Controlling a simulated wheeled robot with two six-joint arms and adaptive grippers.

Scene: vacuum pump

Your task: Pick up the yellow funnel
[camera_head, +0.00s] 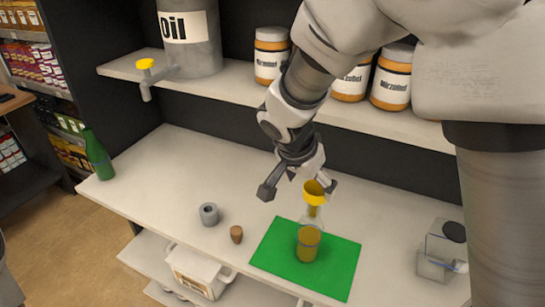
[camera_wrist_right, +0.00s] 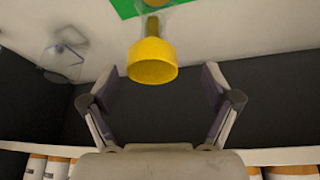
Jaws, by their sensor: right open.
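The yellow funnel (camera_head: 314,192) stands upright in the neck of a clear flask (camera_head: 309,238) with amber liquid low in it. My right gripper (camera_head: 299,188) is open, with its fingers spread near the funnel's rim. In the right wrist view the funnel (camera_wrist_right: 152,62) lies between and ahead of the two open fingers (camera_wrist_right: 160,76), and nothing is gripped. Whether a finger touches the funnel cannot be told. My left gripper is out of view.
The flask stands on a green mat (camera_head: 272,252) on the white table (camera_head: 180,172). A grey ring (camera_head: 209,214) and a brown stopper (camera_head: 236,234) lie to its left, a green bottle (camera_head: 98,155) farther left. A clear device (camera_head: 440,250) stands right. A shelf (camera_head: 235,84) with jars runs behind.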

